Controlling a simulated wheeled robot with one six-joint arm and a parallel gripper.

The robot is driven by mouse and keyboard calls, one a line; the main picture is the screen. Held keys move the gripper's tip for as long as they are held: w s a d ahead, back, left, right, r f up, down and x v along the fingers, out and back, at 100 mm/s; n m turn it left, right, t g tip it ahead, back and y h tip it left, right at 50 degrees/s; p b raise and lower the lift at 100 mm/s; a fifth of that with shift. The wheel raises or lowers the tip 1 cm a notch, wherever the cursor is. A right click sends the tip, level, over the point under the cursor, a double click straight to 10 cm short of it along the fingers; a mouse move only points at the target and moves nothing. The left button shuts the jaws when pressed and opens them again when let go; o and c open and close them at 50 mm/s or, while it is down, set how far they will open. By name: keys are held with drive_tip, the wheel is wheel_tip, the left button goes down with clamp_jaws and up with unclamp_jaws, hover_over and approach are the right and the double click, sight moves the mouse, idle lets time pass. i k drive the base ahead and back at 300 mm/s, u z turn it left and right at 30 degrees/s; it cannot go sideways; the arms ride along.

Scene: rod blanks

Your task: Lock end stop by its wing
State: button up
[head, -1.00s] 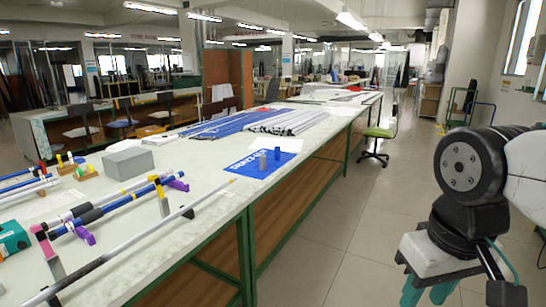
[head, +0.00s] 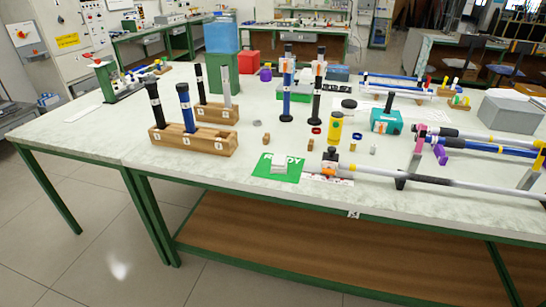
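My gripper is not in this view.
Numbered wooden racks (head: 207,146) hold upright rods. A yellow bottle (head: 335,128), a teal box (head: 386,121) and a grey box (head: 505,113) stand behind the rod. Floor at front left is clear.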

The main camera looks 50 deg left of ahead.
sight(329, 171)
drive_tip(key=u, duration=1.4)
drive_tip(key=k, duration=0.5)
drive_tip(key=u, duration=0.95)
drive_tip(key=i, duration=0.9)
drive_tip(key=z, duration=1.75)
